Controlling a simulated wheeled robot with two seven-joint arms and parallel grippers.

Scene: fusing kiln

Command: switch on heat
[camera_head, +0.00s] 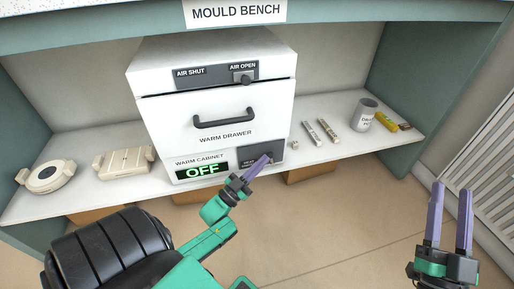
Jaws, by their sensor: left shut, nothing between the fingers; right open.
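The white warm cabinet (155,118) stands on the bench shelf. Its display (203,170) reads OFF in green. A dark control panel (274,151) labelled for heat sits at its lower right, partly hidden by my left gripper. My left gripper (268,157) is shut and empty, with its purple fingertips at the panel; I cannot tell whether they touch it. The heat control itself is hard to make out behind the fingers. My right gripper (451,192) is open and empty at the far right, away from the cabinet.
Above are the warm drawer handle (223,117) and an air slider (244,79) at AIR OPEN. Moulds (47,177) (124,162) lie left on the shelf. Metal bars (327,130), a grey pot (364,115) and a yellow item (386,121) stand right. The floor in front is clear.

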